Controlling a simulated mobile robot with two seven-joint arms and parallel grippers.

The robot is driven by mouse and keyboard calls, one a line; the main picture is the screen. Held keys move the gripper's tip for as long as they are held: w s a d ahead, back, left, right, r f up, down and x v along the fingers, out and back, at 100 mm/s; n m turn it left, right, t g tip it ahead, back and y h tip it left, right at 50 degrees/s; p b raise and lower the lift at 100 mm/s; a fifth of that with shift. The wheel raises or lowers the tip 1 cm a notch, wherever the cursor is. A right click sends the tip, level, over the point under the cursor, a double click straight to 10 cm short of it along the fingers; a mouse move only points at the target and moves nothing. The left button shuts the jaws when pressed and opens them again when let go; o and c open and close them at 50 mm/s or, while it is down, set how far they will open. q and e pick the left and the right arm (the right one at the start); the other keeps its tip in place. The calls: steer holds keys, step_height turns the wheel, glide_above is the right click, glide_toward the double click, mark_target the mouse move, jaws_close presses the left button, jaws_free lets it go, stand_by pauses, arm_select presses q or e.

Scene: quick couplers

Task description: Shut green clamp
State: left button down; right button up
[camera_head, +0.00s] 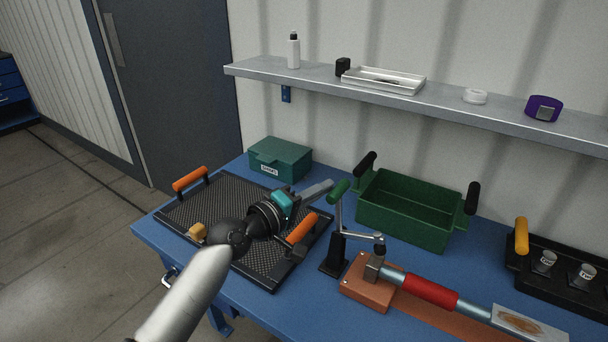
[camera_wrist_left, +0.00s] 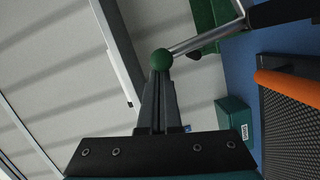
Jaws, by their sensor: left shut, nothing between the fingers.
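In the left wrist view the handle's rounded green end (camera_wrist_left: 161,60) is right at the fingertips, with a metal rod (camera_wrist_left: 205,38) running off to upper right. My left gripper (camera_head: 328,186) is shut and empty, its tips just left of the handle's top. I cannot tell whether they touch. My right gripper is not in view.
A black mat tray (camera_head: 173,213) with orange handles lies under my left arm. A dark green crate (camera_head: 400,228) stands behind the clamp. A red-banded tube (camera_head: 430,290) rests on an orange-brown block (camera_head: 366,291). A teal box (camera_head: 280,160) and a wall shelf (camera_head: 440,104) are behind.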

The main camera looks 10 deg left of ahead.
mark_target(336, 194)
arm_select(q)
steer(key=shift+s+d+r+p, duration=0.15)
steer(key=shift+d+r+p, duration=0.15)
steer(key=shift+d, duration=0.15)
steer(key=shift+d+m+y+p, duration=0.3)
steer(key=shift+d+m, duration=0.1)
steer(key=shift+d, duration=0.05)
steer(key=shift+s+d+f+m+p, duration=0.15)
steer(key=shift+s+d+m+p, duration=0.15)
steer(key=shift+d+m+p, duration=0.5)
steer(key=shift+a, duration=0.1)
